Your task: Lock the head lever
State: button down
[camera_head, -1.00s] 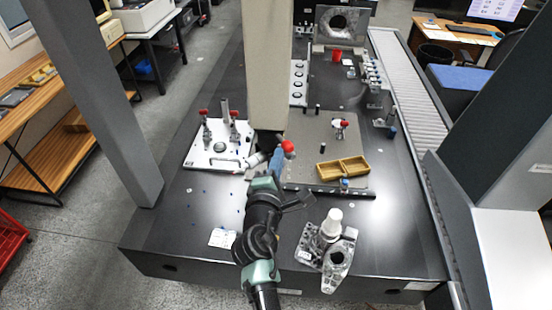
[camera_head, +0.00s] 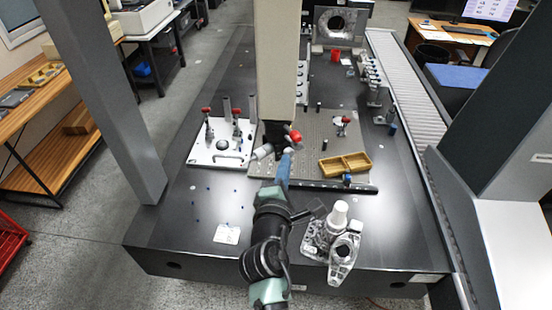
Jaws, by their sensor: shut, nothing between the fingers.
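The measuring head (camera_head: 275,138) is the dark block at the foot of the beige column. A red-knobbed lever (camera_head: 295,137) sits at its right side, and I take this to be the head lever. A pale cylinder (camera_head: 263,152) sticks out to the head's lower left. My gripper (camera_head: 287,156) is shut and empty, just below the red knob. It looks touching or very close to the lever; I cannot tell which. The fingertips are small and partly lost against the head, and the lever's stem is mostly hidden.
The beige column (camera_head: 277,60) rises just behind my gripper. A white fixture plate (camera_head: 221,150) with red-knobbed clamps lies left. A tan tray (camera_head: 345,165) stands right on the grey plate. A metal casting (camera_head: 345,250) with a white cap stands at front right.

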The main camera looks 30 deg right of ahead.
jog(key=s+d, duration=0.1)
jog(key=s, duration=0.2)
jog(key=s+d, duration=0.1)
jog(key=s, duration=0.1)
jog(key=shift+s+d+r, duration=0.1)
jog(key=shift+d, duration=0.2)
jog(key=shift+a, duration=0.1)
jog(key=w+a+r+m+t+y+b, duration=0.1)
jog(key=w+a+r+m+t, duration=0.2)
jog(key=r, duration=0.5)
jog(key=a+r+m+t+y+b, duration=0.1)
jog(key=a+r+m+t, duration=0.15)
jog(key=a+r, duration=0.4)
jog(key=w+a+r+m+t+b, duration=0.1)
jog(key=w+a+r+m+t, duration=0.15)
jog(key=r, duration=0.65)
jog(key=s+a+r+m+t+y+b, duration=0.1)
jog(key=s+a+r+m+t+y, duration=0.2)
jog(key=s+a+r, duration=0.3)
jog(key=s+a+r+m+t+y+b, duration=0.1)
jog(key=s+a+r+m+t+y, duration=0.2)
jog(key=r, duration=1)
jog(key=s+a+y, duration=0.2)
jog(key=s+a, duration=0.2)
jog(key=a, duration=0.1)
jog(key=shift+a+r+t+y+b, duration=0.3)
jog(key=shift+a+r+y+b, duration=0.05)
jog(key=shift+a+y+b, duration=0.05)
